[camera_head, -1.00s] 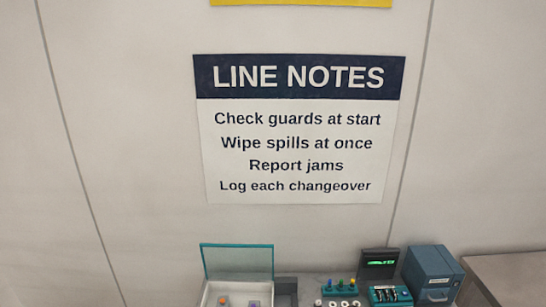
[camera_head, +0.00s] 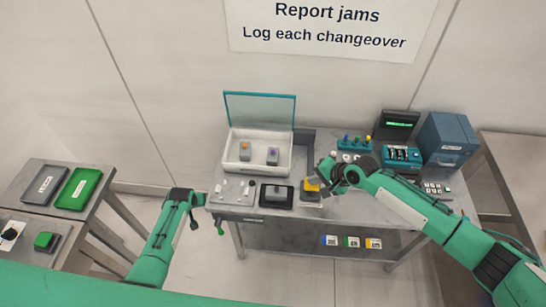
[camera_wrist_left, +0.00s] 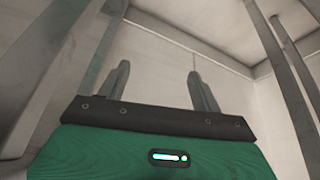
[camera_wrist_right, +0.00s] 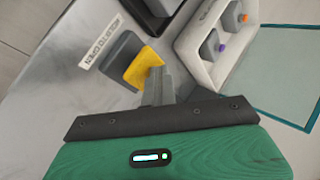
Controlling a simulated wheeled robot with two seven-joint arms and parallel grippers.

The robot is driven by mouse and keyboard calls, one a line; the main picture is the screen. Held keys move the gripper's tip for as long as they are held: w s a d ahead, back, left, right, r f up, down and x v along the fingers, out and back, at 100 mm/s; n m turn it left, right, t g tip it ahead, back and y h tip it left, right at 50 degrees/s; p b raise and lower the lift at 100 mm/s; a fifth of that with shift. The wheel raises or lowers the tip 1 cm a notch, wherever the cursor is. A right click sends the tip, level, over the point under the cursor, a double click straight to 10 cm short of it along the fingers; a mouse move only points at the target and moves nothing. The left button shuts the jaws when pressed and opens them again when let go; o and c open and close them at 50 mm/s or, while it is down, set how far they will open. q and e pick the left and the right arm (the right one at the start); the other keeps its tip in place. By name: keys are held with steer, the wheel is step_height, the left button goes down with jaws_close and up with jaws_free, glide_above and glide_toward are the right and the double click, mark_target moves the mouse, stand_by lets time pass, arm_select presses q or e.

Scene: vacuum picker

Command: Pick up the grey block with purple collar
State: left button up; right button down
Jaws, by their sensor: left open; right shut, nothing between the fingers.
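The grey block with purple collar (camera_head: 272,156) stands in a white box (camera_head: 240,168) with a raised glass lid. My right gripper (camera_wrist_right: 158,88) is shut and empty. The paddle also shows in the head view (camera_head: 311,184), to the right of and in front of the box. My left gripper (camera_wrist_left: 160,82) is open and empty, low left of the table.
A second grey block, with orange collar (camera_head: 245,149), stands in the box left of the purple one. A black tray (camera_head: 276,203) lies in front. The raised glass lid (camera_head: 259,110) stands behind. A blue cabinet (camera_head: 447,140) and panels fill the right side.

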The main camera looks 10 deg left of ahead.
arm_select(q)
steer(key=w+r, duration=0.6)
steer(key=r, duration=0.1)
steer(key=w+d+r+t, duration=0.1)
steer(key=w+d+r, duration=0.25)
steer(key=r, duration=0.55)
steer(key=w+d+r+t+h, duration=0.1)
steer(key=w+d+r, duration=0.25)
steer(key=r, duration=0.45)
steer(key=w+d+r, duration=0.3)
steer(key=d+r, duration=0.1)
steer(key=r, duration=0.5)
steer(key=m+h, duration=0.1)
steer(key=m, duration=0.4)
glide_toward(272, 153)
steer(key=shift+g, duration=0.4)
steer(key=x, duration=0.4)
steer(key=shift+w+a+f, duration=0.15)
steer(key=shift+w, duration=0.2)
steer(key=shift+x, duration=3)
steer(key=shift+w, duration=0.15)
steer(key=c, duration=1.2)
